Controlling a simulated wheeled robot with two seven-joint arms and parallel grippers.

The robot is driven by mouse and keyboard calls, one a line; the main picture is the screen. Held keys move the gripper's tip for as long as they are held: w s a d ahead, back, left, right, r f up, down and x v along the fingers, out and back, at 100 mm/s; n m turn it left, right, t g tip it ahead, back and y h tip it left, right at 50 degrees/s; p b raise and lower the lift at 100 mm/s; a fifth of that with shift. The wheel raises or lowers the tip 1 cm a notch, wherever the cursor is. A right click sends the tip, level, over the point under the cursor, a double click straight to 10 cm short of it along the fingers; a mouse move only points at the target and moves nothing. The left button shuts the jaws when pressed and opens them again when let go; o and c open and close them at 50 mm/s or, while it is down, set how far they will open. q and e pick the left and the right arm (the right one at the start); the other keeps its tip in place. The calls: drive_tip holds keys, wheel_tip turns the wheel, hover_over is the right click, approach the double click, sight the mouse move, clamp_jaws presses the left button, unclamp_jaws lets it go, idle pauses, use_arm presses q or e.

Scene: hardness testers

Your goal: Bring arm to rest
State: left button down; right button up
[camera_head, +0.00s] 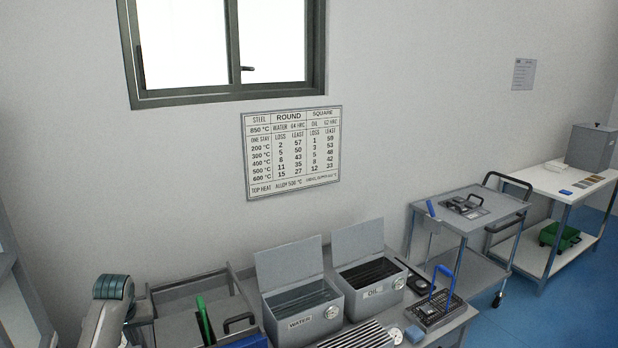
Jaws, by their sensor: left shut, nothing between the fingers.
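My left arm (112,290) comes in at the lower left, with a grey link and a teal-banded joint. It is left of the grey tray on the bench. The fingers of my left gripper are hard to make out near the bottom edge; it is shut, with nothing held. It is apart from the tongs and the quench tanks. My right arm and gripper are not in view.
A water tank (301,313) and an oil tank (370,298) stand with lids raised. A green-handled tool (205,320) rises from the left tray. A blue-handled tool (447,272) stands on a dark block. A cart (470,222) and white table (545,181) are right.

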use_arm(q)
drive_tip(key=s+d+f+m, duration=0.3)
drive_tip(key=s+d+f, duration=0.6)
drive_tip(key=s, duration=0.2)
drive_tip(key=s+d+f+m+h, duration=0.1)
drive_tip(key=s+d+f+m, duration=0.1)
drive_tip(key=s+d, duration=0.6)
drive_tip(key=s+d+f+m, duration=0.15)
drive_tip(key=s+d, duration=0.35)
drive_tip(key=s, duration=0.7)
drive_tip(key=s+d+r+h, duration=0.1)
drive_tip(key=s+d+r, duration=0.15)
drive_tip(key=s, duration=0.45)
drive_tip(key=s+d+r, duration=0.1)
drive_tip(key=s+d, duration=0.3)
drive_tip(key=s, duration=0.3)
wheel_tip(320, 180, down, 31)
drive_tip(key=m+g+b, duration=0.1)
drive_tip(key=b, duration=0.2)
drive_tip(key=s+a+f+g+b, duration=0.1)
drive_tip(key=s+a+f+b, duration=0.1)
drive_tip(key=s+f, duration=1.7)
drive_tip(key=shift+a+f, duration=0.65)
drive_tip(key=shift+f, duration=0.05)
